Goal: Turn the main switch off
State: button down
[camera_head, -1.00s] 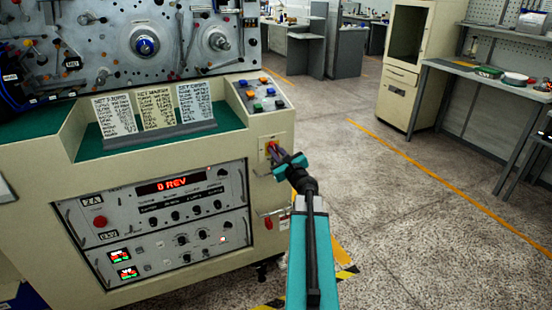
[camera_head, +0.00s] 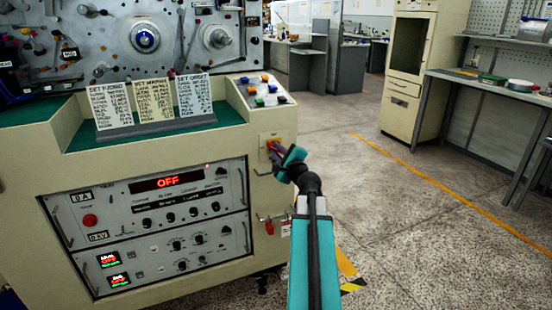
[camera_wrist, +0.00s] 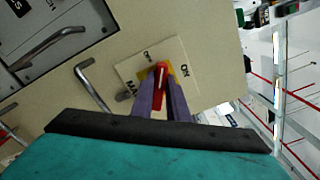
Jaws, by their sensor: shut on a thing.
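The main switch is a red knob on a yellow plate (camera_head: 266,138) at the right end of the cream machine cabinet (camera_head: 258,165). In the wrist view the red knob (camera_wrist: 160,80) stands between my two purple fingers, over a cream label plate (camera_wrist: 186,58) with lettering. My gripper (camera_head: 273,148) is shut on the knob; it also shows in the wrist view (camera_wrist: 160,93). The fingers hide part of the knob and label. The cabinet's upper display (camera_head: 168,182) reads "OFF" in red.
A handle with a red tag (camera_head: 269,227) hangs on the cabinet below the switch. A sloped panel with coloured buttons (camera_head: 264,90) is above it. Green-topped ledge and cards stand to the left. The floor to the right is open, with a workbench (camera_head: 490,90) further off.

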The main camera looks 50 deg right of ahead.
jog(key=n+b, duration=0.4)
jog(key=b, duration=0.1)
jog(key=shift+w+a+f, duration=0.15)
jog(key=shift+f, duration=0.15)
jog(key=shift+n+b, duration=1.3)
jog(key=shift+r, duration=0.1)
jog(key=c, duration=1.7)
grip_release()
